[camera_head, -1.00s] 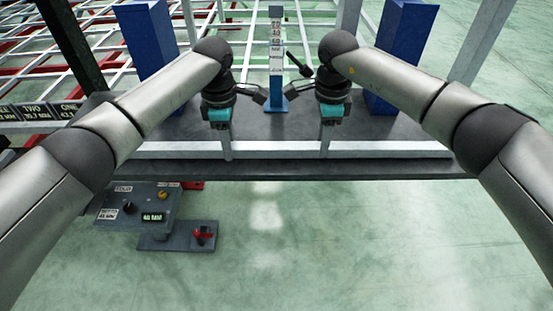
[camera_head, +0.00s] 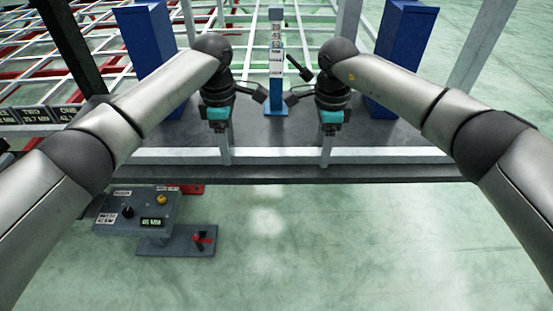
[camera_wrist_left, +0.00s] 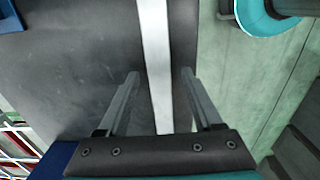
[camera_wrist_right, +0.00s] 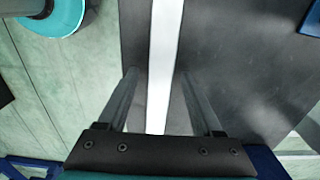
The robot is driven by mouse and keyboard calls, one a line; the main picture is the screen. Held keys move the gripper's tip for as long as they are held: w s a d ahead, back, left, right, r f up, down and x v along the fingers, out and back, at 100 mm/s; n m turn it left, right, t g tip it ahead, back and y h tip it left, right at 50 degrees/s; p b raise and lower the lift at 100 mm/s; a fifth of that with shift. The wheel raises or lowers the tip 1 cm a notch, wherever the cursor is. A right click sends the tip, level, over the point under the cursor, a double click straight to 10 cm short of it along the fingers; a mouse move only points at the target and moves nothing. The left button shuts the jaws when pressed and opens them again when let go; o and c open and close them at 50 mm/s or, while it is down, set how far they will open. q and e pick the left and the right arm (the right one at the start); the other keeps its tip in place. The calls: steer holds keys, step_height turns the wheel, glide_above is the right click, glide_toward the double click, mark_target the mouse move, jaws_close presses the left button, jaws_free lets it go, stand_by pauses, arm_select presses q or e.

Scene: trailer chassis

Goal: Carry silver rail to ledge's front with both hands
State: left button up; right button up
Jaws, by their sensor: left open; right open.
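The silver rail (camera_head: 275,156) is a long, pale bar lying along the dark grey ledge (camera_head: 290,132), near its front edge and roughly parallel to it. My left gripper (camera_head: 226,156) is over the rail left of its middle. In the left wrist view, the rail (camera_wrist_left: 156,55) passes between the open fingers (camera_wrist_left: 158,75). My right gripper (camera_head: 326,156) is over the rail to the right. In the right wrist view, the rail (camera_wrist_right: 165,60) runs between the open fingers (camera_wrist_right: 156,75). I cannot tell whether any finger touches it.
Blue posts (camera_head: 148,45) and (camera_head: 403,50) stand on the ledge left and right, with a slim labelled blue post (camera_head: 276,75) between. A grey control box (camera_head: 137,212) with knobs and a display sits below front left.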

arm_select(q)
step_height(320, 180, up, 10)
arm_select(e)
step_height(320, 180, up, 12)
stand_by(0.6)
arm_select(q)
steer(key=shift+s+r, duration=0.1)
arm_select(e)
steer(key=shift+s, duration=0.1)
